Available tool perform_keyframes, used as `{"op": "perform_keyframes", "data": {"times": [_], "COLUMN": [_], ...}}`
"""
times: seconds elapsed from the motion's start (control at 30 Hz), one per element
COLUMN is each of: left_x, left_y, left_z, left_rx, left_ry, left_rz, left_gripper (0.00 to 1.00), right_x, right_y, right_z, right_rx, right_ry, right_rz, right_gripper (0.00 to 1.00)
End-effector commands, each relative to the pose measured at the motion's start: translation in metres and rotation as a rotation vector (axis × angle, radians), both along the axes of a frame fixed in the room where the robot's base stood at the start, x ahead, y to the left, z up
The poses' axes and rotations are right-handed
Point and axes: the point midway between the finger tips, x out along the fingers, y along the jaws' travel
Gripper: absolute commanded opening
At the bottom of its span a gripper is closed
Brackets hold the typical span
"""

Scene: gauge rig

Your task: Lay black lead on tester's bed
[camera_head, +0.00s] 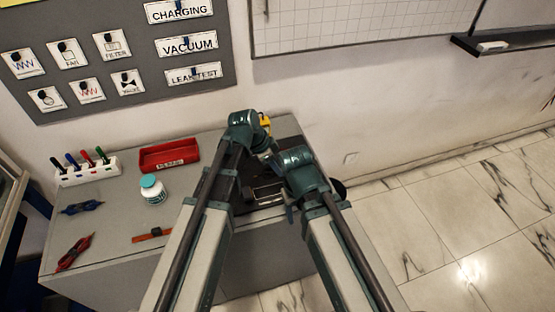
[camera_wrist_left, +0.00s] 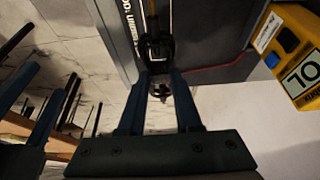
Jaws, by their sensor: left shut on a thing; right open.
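The yellow tester (camera_head: 266,121) stands at the back of the bench, partly hidden by my left wrist. In the left wrist view the tester (camera_wrist_left: 297,60) is at the right, its display reading "OL". My left gripper (camera_wrist_left: 160,74) is shut on the black lead (camera_wrist_left: 157,50), held over or against a dark lettered surface; I cannot tell whether they touch. That surface, apparently the tester's bed (camera_wrist_left: 215,30), has a thin red wire along its edge. My right gripper (camera_wrist_left: 32,48) is open and empty at the left of the left wrist view; my arm hides it in the head view.
A red tray (camera_head: 170,155), a pen rack (camera_head: 88,168), a teal-capped bottle (camera_head: 153,190), a blue tool (camera_head: 82,207), a red tool (camera_head: 75,251) and an orange-and-dark item (camera_head: 151,236) are on the grey bench's left side. My two arms are close together. The wall is behind.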

Motion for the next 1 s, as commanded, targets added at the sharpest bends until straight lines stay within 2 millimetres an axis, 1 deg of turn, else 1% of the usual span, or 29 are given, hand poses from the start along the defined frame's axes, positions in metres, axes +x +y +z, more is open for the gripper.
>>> {"op": "perform_keyframes", "data": {"times": [0.03,0.37,0.8,1.0], "left_x": [0.003,0.002,0.002,0.002], "left_y": [-0.002,-0.002,-0.002,-0.002], "left_z": [0.002,-0.006,-0.039,-0.045], "left_rx": [0.0,0.0,0.0,0.0], "left_ry": [0.0,0.0,0.0,0.0], "left_rz": [0.0,0.0,0.0,0.0], "left_gripper": [0.0,0.0,0.0,0.0], "right_x": [0.0,0.0,0.0,0.0], "right_y": [0.0,0.0,0.0,0.0], "right_z": [0.002,-0.006,-0.039,-0.045], "right_rx": [0.0,0.0,0.0,0.0], "right_ry": [0.0,0.0,0.0,0.0], "right_rz": [0.0,0.0,0.0,0.0], "right_gripper": [0.59,0.59,0.59,0.59]}}
